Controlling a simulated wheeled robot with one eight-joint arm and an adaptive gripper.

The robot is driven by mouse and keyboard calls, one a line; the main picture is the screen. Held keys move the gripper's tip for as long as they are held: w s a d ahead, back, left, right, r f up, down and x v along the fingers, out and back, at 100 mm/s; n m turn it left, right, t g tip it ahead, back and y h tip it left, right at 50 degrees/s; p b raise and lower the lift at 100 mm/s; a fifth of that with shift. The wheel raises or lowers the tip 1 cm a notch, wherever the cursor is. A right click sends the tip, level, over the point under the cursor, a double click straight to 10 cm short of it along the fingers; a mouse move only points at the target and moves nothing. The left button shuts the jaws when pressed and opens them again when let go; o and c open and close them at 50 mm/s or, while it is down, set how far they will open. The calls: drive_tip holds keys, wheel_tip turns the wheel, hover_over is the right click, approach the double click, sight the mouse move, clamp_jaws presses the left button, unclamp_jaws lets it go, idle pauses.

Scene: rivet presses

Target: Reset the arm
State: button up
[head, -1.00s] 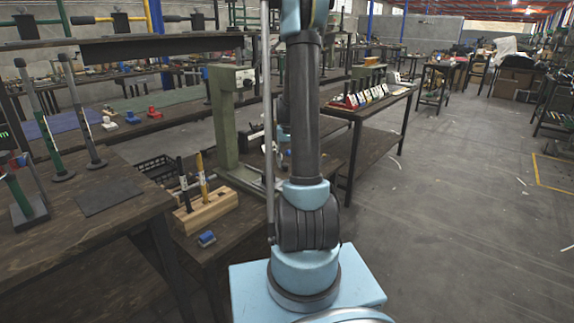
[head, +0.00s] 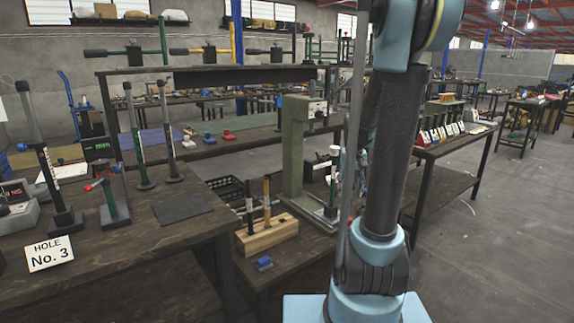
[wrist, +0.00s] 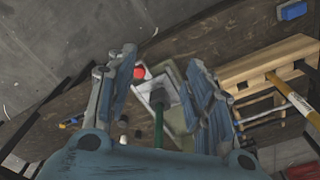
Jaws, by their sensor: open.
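My gripper (wrist: 162,65) is open in the wrist view, its two worn blue-grey fingers spread apart. A green shaft with a dark upper part (wrist: 158,125) shows between the fingers, below them in the picture. I cannot tell how far it is from them, and nothing is seen clamped. A pale tray-like part (wrist: 170,85) and a red round knob (wrist: 139,72) show beyond the fingers. In the head view my arm stands upright right of centre and hides most of my gripper.
A green press (head: 294,150) stands on the workbench beside a wooden block (head: 266,236) holding two upright tools. A blue piece (head: 264,263) lies in front. A sign "HOLE No. 3" (head: 50,253) is at left. Open floor (head: 490,230) lies at right.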

drive_tip(key=s+a+f, duration=0.1)
drive_tip(key=s+a, duration=0.1)
drive_tip(key=s, duration=1)
drive_tip(key=s+a+f+n+t, duration=0.1)
drive_tip(key=s+a+f, duration=0.1)
drive_tip(key=s, duration=1)
drive_tip(key=shift+a+f, duration=0.2)
drive_tip(key=shift+a, duration=0.2)
